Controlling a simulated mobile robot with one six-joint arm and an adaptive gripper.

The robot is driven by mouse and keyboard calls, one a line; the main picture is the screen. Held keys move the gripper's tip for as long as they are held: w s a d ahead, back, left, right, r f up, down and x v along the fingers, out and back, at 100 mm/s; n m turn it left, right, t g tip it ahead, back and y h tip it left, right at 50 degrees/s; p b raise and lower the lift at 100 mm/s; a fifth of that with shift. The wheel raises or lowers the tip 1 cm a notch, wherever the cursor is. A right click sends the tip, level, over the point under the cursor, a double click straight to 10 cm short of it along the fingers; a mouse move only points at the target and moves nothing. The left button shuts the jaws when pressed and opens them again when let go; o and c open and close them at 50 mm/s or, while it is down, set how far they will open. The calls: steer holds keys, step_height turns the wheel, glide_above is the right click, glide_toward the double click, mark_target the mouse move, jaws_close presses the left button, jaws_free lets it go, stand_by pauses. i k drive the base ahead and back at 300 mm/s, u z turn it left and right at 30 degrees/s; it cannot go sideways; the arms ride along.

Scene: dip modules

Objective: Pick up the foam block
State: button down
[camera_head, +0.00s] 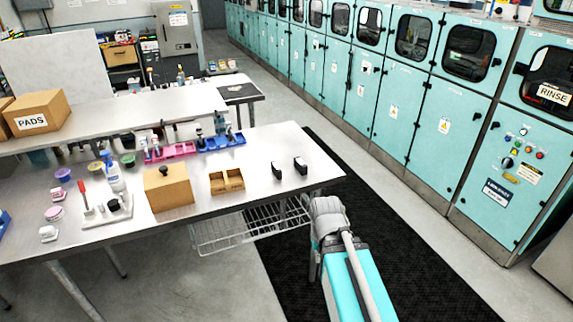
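I cannot pick out the foam block with certainty. Two small dark blocks (277,173) with pale edges stand apart near the right end of the front metal table (240,200); their material cannot be told. My arm, teal and grey, rises at the lower right, with its grey joint beside the table's right end. My gripper cannot be made out, and nothing is visibly held.
A tan box (168,190) with a dark knob and an open divided brown box (227,181) stand left of the dark blocks. Pink (170,152) and blue (221,142) trays lie behind. A wire shelf (245,228) hangs below. Teal machines (430,110) line the right.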

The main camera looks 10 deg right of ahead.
mark_target(299, 164)
steer(key=u, duration=0.1)
steer(key=i, duration=1)
steer(key=z, duration=0.05)
